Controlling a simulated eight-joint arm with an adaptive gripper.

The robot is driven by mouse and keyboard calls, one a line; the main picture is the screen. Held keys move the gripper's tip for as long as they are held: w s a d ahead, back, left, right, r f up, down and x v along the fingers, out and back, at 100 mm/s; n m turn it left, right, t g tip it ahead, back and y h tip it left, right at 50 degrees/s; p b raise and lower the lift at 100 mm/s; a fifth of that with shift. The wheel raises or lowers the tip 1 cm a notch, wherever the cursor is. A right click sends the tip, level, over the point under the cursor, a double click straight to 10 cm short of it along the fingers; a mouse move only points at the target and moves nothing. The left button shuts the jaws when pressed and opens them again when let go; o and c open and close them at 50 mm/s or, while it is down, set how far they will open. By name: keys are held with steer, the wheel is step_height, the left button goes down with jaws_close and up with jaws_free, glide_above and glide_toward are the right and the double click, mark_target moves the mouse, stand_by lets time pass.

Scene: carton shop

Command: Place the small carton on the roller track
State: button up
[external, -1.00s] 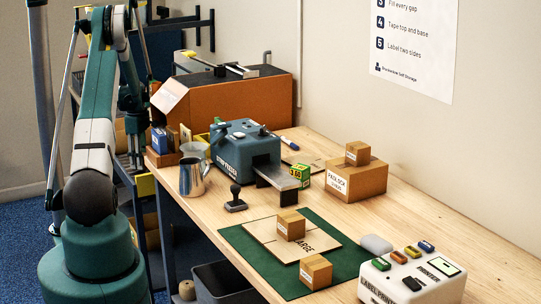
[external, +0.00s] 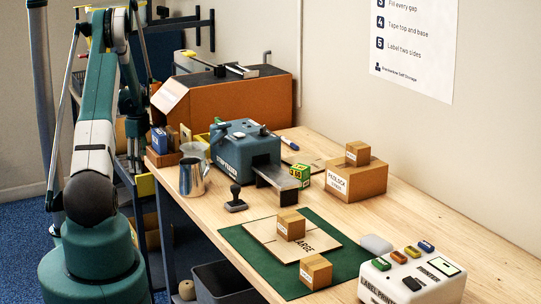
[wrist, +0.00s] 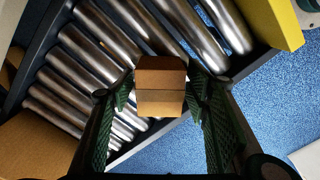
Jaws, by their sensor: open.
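In the wrist view a small brown carton (wrist: 160,88) lies between the two green fingers of my gripper (wrist: 160,82). The fingers are open, one on each side of it. The carton appears over the near edge of the roller track (wrist: 97,58), with metal rollers behind and beside it. I cannot tell whether its underside touches the rollers. In the external view the gripper and this carton are hard to make out behind my arm, at the left. Part of the track's dark frame (external: 122,168) shows there beside the bench.
A yellow block (wrist: 284,22) stands at the track's end in the wrist view, with blue floor beyond. On the bench are a blue machine (external: 240,148), a metal jug (external: 192,178), a green mat (external: 262,262) with two small cartons, a padlock carton (external: 358,184) and a label printer (external: 412,278).

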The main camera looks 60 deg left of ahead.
steer(key=shift+r, duration=0.1)
step_height(320, 180, up, 12)
steer(key=shift+r+p, duration=0.1)
steer(key=shift+p, duration=0.45)
